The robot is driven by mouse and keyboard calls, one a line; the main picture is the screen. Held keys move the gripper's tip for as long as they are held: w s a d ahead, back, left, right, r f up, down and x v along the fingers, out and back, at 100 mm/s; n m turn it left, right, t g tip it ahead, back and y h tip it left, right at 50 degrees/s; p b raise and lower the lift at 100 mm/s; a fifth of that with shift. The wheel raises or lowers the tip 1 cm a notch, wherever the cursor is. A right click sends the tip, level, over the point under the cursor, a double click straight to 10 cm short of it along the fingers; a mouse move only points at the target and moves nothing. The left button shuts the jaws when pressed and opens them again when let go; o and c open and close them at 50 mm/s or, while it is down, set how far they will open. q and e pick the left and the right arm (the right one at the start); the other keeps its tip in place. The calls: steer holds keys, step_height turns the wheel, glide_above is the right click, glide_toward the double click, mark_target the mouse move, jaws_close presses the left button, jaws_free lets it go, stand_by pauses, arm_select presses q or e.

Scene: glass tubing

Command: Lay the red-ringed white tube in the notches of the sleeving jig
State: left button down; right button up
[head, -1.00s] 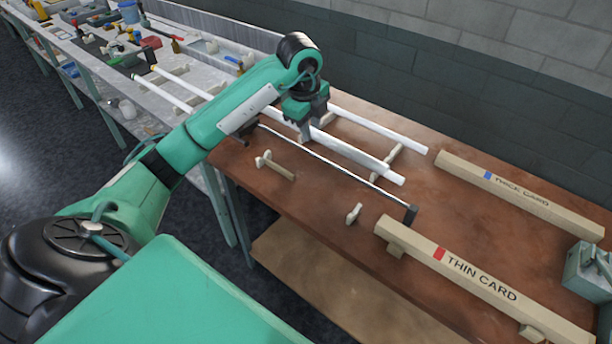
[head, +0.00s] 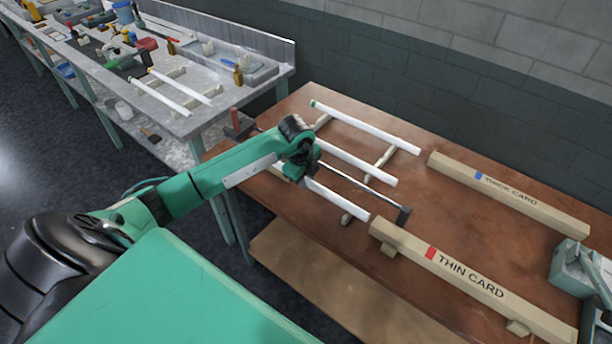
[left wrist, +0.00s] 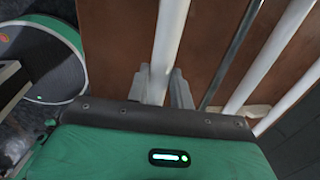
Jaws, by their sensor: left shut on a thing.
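My left gripper (head: 303,176) is shut on a white tube (head: 340,200), which slants down to the right from it in the head view. In the left wrist view the held tube (left wrist: 168,45) runs between the fingers (left wrist: 160,88). No red ring shows on its visible part; the gripper and arm hide the far part. The jig's other block is mostly hidden by my arm. My right gripper is not in view.
Two more white tubes (head: 357,162) (head: 372,130) lie on a rack behind. THIN CARD (head: 470,275) and THICK CARD (head: 510,195) beams are to the right.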

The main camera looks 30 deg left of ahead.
arm_select(q)
steer(key=shift+f+b, duration=0.5)
steer(key=shift+f, duration=0.15)
steer(key=c, duration=1.2)
jaws_free()
steer(key=shift+c, duration=0.2)
steer(key=shift+r, duration=0.2)
steer(key=shift+r+p, duration=0.35)
steer(key=shift+p, duration=0.05)
step_height(320, 180, up, 12)
steer(key=s+b, duration=0.2)
steer(key=shift+s, duration=0.15)
